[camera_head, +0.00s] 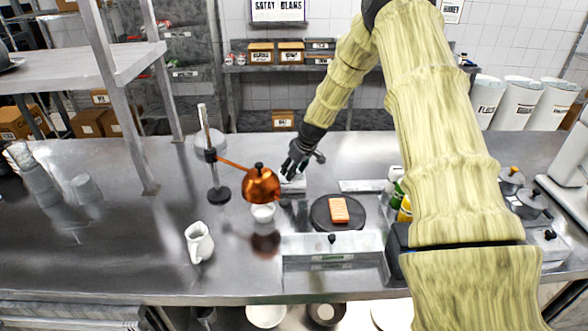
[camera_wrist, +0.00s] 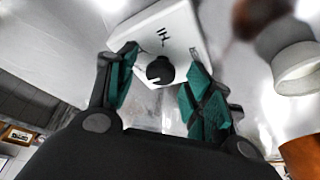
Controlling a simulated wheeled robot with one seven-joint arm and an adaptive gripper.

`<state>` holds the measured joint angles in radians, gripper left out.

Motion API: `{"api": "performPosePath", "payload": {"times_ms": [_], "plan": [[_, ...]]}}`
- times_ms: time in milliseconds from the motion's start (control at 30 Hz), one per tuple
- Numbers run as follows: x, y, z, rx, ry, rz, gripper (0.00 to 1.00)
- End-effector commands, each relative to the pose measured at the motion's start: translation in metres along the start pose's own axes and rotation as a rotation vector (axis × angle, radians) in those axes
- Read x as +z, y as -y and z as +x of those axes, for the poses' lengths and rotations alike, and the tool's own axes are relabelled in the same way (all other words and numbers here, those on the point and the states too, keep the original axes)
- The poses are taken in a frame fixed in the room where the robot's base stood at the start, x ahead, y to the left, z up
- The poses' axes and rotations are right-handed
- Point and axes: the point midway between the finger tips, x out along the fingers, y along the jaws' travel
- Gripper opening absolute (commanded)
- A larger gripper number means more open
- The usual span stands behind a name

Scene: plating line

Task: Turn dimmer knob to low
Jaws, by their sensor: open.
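The dimmer knob (camera_wrist: 160,69) is a round black knob on the face of a white box (camera_wrist: 178,28) in the wrist view. Dark marks are printed on the box above the knob; I cannot read them surely. My gripper (camera_wrist: 161,75) is open, with one green-padded finger on each side of the knob and a visible gap to it. In the head view my gripper (camera_head: 298,163) is over the white box (camera_head: 292,179), behind and right of the copper lamp (camera_head: 262,185). The knob is hidden in that view.
The copper lamp hangs from a stand (camera_head: 213,160) above a white bowl (camera_head: 263,213). A white pitcher (camera_head: 199,243) stands front left. A black round plate (camera_head: 323,213) with an orange block (camera_head: 339,210) lies right, near bottles (camera_head: 404,210). The counter's left front is clear.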

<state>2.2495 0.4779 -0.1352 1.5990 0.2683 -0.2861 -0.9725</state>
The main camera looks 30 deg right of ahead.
Motion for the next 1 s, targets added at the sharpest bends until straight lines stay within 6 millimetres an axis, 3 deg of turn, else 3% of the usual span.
{"api": "performPosePath", "payload": {"times_ms": [67,300,667,1000], "plan": [[0.0001,-0.0001,-0.0001,0.000,0.000,0.000,0.50],[0.0000,-0.0003,-0.0003,0.000,0.000,0.000,0.06],[0.0000,-0.0008,-0.0003,0.018,-0.001,0.035,0.05],[-0.0007,0.0012,-0.0003,0.105,-0.001,0.237,0.05]]}}
